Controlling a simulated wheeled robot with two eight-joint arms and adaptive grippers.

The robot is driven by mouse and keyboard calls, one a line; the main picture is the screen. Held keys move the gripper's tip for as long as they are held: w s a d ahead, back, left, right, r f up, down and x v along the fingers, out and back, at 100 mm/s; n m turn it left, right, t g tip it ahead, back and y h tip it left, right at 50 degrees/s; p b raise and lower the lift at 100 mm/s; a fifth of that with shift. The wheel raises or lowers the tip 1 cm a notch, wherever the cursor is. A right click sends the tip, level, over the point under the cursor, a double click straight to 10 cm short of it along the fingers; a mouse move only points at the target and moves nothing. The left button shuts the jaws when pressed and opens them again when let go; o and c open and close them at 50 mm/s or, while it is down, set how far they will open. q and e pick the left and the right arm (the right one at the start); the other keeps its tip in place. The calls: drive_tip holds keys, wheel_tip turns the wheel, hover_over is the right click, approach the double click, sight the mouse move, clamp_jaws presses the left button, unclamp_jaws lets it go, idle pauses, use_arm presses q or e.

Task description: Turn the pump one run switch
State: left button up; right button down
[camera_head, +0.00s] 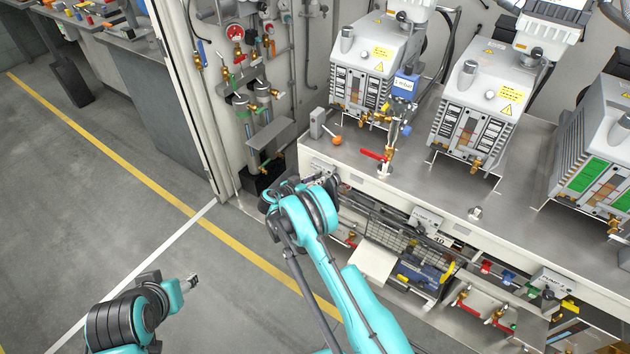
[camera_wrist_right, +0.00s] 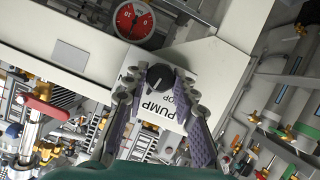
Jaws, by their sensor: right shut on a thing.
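The pump one run switch is a black rotary knob (camera_wrist_right: 160,77) on a white plate in the right wrist view. Its label (camera_wrist_right: 160,108) reads "PUMP", with part of the lettering hidden by the fingers. My right gripper (camera_wrist_right: 162,84) has its purple-padded fingers on both sides of the knob, shut on it. In the head view my right gripper (camera_head: 328,184) is at the left front of the pump bench, and the knob is hidden there. My left gripper (camera_head: 190,283) hangs low over the floor, away from the bench; its fingers are too small to judge.
Grey pumps (camera_head: 372,67) stand in a row on the bench top (camera_head: 400,170). Similar switch plates (camera_head: 427,217) sit further right along the front. A red-handled valve (camera_head: 375,155) rises near the bench edge. A red gauge (camera_wrist_right: 133,22) is close above the knob. The floor at left is clear.

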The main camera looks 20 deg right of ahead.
drive_tip(key=c, duration=1.2)
unclamp_jaws()
drive_tip(key=v, duration=1.2)
